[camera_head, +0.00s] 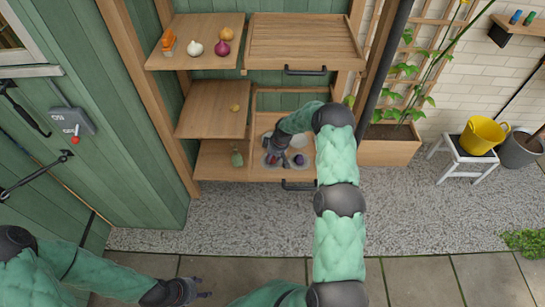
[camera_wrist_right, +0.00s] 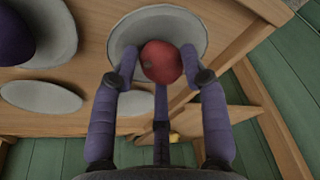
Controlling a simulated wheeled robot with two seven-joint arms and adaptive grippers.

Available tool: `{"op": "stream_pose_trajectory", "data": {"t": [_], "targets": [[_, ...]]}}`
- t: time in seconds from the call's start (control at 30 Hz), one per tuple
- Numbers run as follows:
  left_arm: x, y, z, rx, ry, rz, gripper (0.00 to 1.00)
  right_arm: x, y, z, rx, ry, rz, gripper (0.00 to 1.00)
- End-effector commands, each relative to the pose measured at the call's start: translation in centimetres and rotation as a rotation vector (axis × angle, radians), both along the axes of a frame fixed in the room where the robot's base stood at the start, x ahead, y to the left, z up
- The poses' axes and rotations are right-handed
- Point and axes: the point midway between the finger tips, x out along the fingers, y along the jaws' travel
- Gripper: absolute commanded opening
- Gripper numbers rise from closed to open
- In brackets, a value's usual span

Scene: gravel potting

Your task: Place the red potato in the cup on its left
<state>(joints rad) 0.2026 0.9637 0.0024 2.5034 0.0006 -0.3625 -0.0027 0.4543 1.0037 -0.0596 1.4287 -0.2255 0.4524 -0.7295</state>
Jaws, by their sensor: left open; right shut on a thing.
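The red potato (camera_wrist_right: 161,62) is between the fingertips of my right gripper (camera_wrist_right: 157,70) in the right wrist view. It overlaps a grey round dish-like cup (camera_wrist_right: 188,25) behind it; I cannot tell whether it touches the cup. In the head view my right gripper (camera_head: 273,154) is low over the lower pulled-out drawer (camera_head: 262,174), shut on the potato, which is hard to make out there. A dark purple vegetable (camera_head: 299,159) sits in another grey cup to the right. My left gripper (camera_head: 194,291) is open and empty over the paving.
Another pale grey cup (camera_wrist_right: 41,96) shows in the right wrist view. Shelves hold an orange item (camera_head: 168,43), a white onion (camera_head: 195,49), a red onion (camera_head: 222,48) and a greenish item (camera_head: 236,158). Wooden drawer walls surround the cups. The upper tray (camera_head: 303,42) is empty.

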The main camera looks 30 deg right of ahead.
Motion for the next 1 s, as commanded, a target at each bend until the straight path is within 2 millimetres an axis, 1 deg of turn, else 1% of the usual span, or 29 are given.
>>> {"op": "stream_pose_trajectory", "data": {"t": [0.03, 0.07, 0.37, 0.5, 0.57, 0.67, 0.8, 1.0], "targets": [[0.0, 0.0, -0.2, 0.000, 0.000, 0.000, 0.51, 0.0, 0.0, -0.2, 0.000, 0.000, 0.000, 0.47], [0.0, 0.0, -0.1, 0.000, 0.000, 0.000, 0.51, 0.0, 0.0, -0.1, 0.000, 0.000, 0.000, 0.55], [0.0, 0.0, -0.1, 0.000, 0.000, 0.000, 0.51, 0.0, 0.0, -0.1, 0.000, 0.000, 0.000, 0.55], [0.0, 0.0, 0.3, 0.000, 0.000, 0.000, 0.51, 0.0, 0.0, 0.4, 0.000, 0.000, 0.000, 0.55], [0.0, 0.0, 0.5, 0.000, 0.000, 0.000, 0.51, -0.1, -0.2, 1.2, -0.001, -0.002, -0.001, 0.55], [0.0, 0.0, 1.0, 0.000, 0.000, 0.000, 0.51, -0.5, -0.4, 2.9, -0.002, -0.003, -0.002, 0.55], [0.0, 0.0, 1.9, 0.000, 0.000, 0.000, 0.51, -1.2, -0.7, 5.7, -0.002, -0.003, -0.002, 0.55], [0.0, 0.0, 2.8, 0.000, 0.000, 0.000, 0.51, -2.2, -1.0, 9.2, 0.000, -0.001, -0.001, 0.55]]}}
